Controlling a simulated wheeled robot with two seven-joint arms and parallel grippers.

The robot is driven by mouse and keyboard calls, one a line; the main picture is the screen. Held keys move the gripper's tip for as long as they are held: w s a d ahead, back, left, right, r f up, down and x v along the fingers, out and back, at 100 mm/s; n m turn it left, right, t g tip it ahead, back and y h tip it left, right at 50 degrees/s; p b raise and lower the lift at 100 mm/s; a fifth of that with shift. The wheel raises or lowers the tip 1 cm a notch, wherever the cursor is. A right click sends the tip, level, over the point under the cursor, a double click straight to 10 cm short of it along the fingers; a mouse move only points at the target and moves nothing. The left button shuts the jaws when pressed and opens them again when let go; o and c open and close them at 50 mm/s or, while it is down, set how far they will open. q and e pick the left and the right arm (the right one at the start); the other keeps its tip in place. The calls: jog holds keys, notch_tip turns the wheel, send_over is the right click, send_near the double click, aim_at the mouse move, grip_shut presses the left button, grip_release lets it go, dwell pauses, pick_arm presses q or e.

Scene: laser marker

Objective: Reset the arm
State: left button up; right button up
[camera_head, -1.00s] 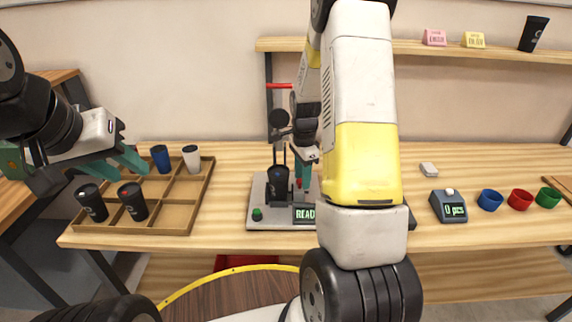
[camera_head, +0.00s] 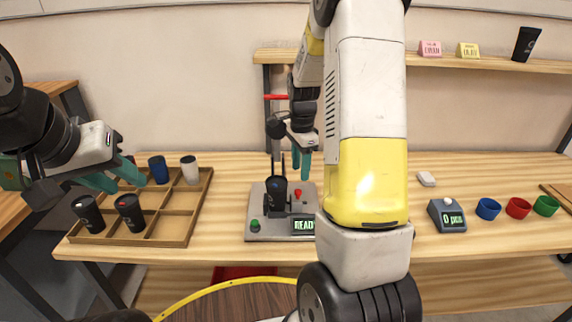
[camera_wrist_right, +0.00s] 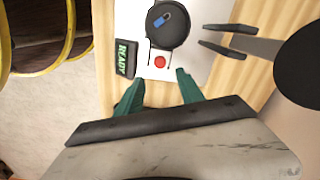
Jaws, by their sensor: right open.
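My right gripper (camera_head: 300,164) is open and empty. It hangs above the back right part of the laser marker (camera_head: 256,227), apart from it. In the right wrist view its two teal fingers (camera_wrist_right: 160,92) are spread below the red button (camera_wrist_right: 160,62). A dark cup (camera_head: 276,193) stands in the marker, and its top shows in the right wrist view (camera_wrist_right: 168,24). The green display reads READY (camera_wrist_right: 124,58). My left gripper (camera_head: 128,178) is over the wooden tray (camera_head: 182,225), its teal fingers apart, with no cup visibly between them.
The tray holds two dark cups (camera_head: 88,213), a blue cup (camera_head: 158,169) and a white cup (camera_head: 190,169). A scale (camera_head: 447,216), blue, red and green rings (camera_head: 518,208) and a small white block (camera_head: 426,179) lie to the right. A shelf (camera_head: 480,62) runs along the wall.

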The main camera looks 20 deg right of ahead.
jog(key=s+a+r+n+t, duration=0.2)
jog(key=s+a+r+n, duration=0.1)
jog(key=s+r+n, duration=0.2)
jog(key=s+a+r+n+t+y, duration=0.1)
jog(key=s+a+r+n+t, duration=0.1)
jog(key=s+a+r+n, duration=0.2)
jog(key=s+a+r+n+t+y, duration=0.1)
jog(key=s+a+r+n+t, duration=0.1)
jog(key=s+r+n, duration=0.6)
jog(key=shift+s+a+r, duration=0.8)
jog(key=shift+s+r, duration=0.5)
jog(key=shift+s, duration=1.3)
jog(key=shift+c, duration=0.3)
